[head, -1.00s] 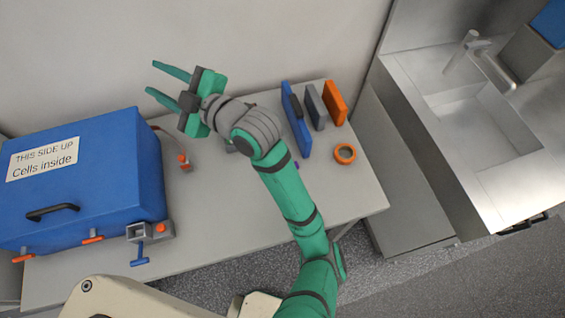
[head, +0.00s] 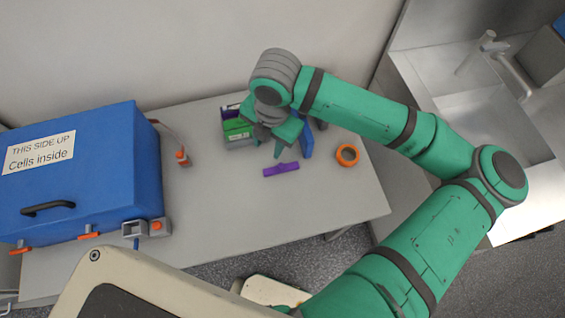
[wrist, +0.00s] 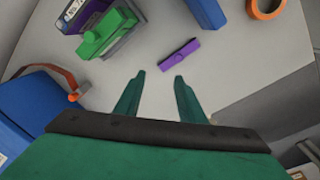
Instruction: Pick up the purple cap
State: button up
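The purple cap (head: 281,169) is a flat bar with a small knob, lying on the grey table in front of my gripper in the head view. It also shows in the wrist view (wrist: 180,55), just beyond the fingertips and slightly right. My gripper (wrist: 159,77) is open and empty, with its two green fingers apart and nothing between them. In the head view my gripper (head: 283,143) hangs over the table, fingers down, close behind the cap; my own wrist partly hides it.
A green block-like device (head: 238,133) with a purple part stands left of my gripper. A blue upright panel (head: 307,142) and an orange ring (head: 347,154) are to the right. A large blue box (head: 85,175) fills the table's left. The table front is clear.

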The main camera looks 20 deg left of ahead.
jog(key=d+h, duration=0.1)
jog(key=d, duration=0.2)
send_over(281, 165)
jog(key=f, duration=0.4)
jog(key=shift+s+d+f, duration=0.2)
jog(key=shift+s+f, duration=0.05)
jog(key=shift+f, duration=0.1)
jog(key=shift+w+a+f, duration=0.1)
jog(key=shift+w+f, duration=0.05)
jog(key=shift+f, duration=1.45)
jog(key=shift+w+a+f, duration=0.1)
jog(key=shift+f, duration=1.45)
jog(key=shift+c, duration=0.2)
grip_shut()
